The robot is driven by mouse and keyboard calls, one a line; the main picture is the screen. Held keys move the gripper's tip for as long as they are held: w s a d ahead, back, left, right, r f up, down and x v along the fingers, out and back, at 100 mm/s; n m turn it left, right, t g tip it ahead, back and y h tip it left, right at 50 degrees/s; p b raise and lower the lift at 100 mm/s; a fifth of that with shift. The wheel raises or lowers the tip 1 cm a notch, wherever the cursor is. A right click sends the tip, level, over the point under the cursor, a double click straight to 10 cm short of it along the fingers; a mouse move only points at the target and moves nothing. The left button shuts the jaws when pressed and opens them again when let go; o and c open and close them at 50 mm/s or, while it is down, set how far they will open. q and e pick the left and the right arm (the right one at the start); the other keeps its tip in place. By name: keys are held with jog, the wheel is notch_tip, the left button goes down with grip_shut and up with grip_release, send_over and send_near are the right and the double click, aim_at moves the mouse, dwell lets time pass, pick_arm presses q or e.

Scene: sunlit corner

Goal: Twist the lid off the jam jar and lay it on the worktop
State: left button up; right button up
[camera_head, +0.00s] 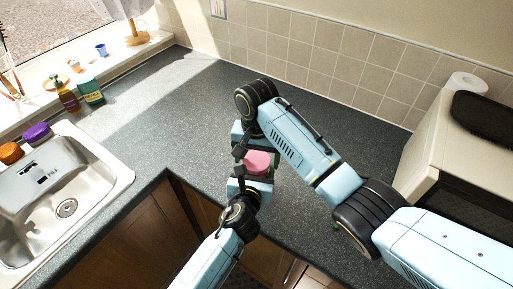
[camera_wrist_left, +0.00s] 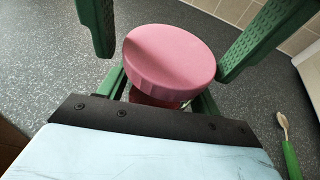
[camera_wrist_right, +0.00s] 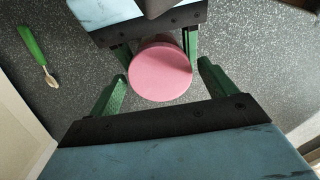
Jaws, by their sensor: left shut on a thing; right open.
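In the left wrist view the lid (camera_wrist_left: 170,62) sits on top of the jar's dark red body (camera_wrist_left: 155,99), most of which is hidden. My left gripper (camera_wrist_left: 158,95) is shut on the jar below the lid. My right gripper (camera_wrist_right: 162,70) is open, with its green fingers on either side of the lid (camera_wrist_right: 160,72); gaps show between fingers and lid in the right wrist view.
A green-handled utensil (camera_wrist_right: 32,45) lies on the worktop to the right of the jar. A microwave-like box (camera_head: 430,160) stands at the right. The worktop behind the arms is clear.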

jog(key=shift+f, duration=0.2)
jog(key=shift+c, duration=0.3)
jog(key=c, duration=0.9)
jog(key=n, duration=0.4)
jog(key=shift+c, duration=0.2)
jog(key=n, duration=0.6)
jog(key=o, duration=1)
jog(key=shift+o, duration=0.4)
jog(key=shift+a, duration=0.1)
